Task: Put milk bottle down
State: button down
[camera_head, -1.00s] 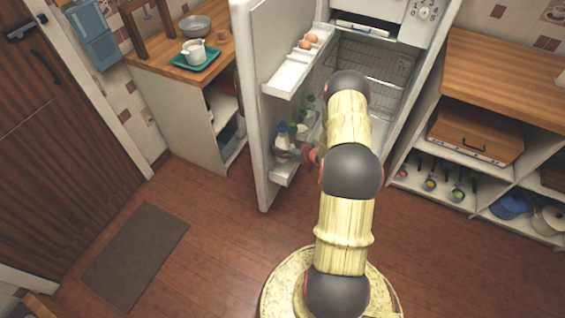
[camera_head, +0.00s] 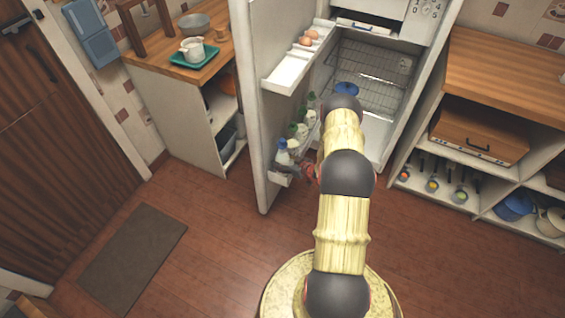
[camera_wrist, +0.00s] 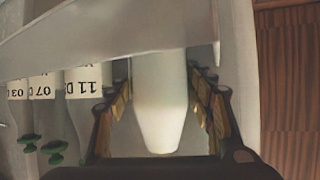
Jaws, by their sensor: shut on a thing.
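In the wrist view the pale bottle (camera_wrist: 160,105) lies between the two fingers of my gripper (camera_wrist: 160,112). The shelf's front rail (camera_wrist: 90,40) hides the bottle's base, so I cannot tell whether it touches the shelf floor.
Several green-capped bottles (camera_head: 298,131) stand beside it in the door shelf. The open fridge door (camera_head: 252,120) is left of my arm. Eggs (camera_head: 306,40) sit on the upper door shelf. A blue pot (camera_head: 346,88) is inside the fridge. The floor in front is clear.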

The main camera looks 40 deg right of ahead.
jog(key=shift+w, duration=0.2)
jog(key=shift+f, duration=0.15)
jog(key=c, duration=0.9)
grip_release()
jog(key=shift+s, duration=0.1)
jog(key=shift+o, duration=0.7)
jog(key=shift+s+r, duration=0.1)
jog(key=shift+r, duration=0.15)
jog(key=p+v, duration=0.3)
jog(key=v, duration=0.8)
jog(key=shift+s, duration=0.35)
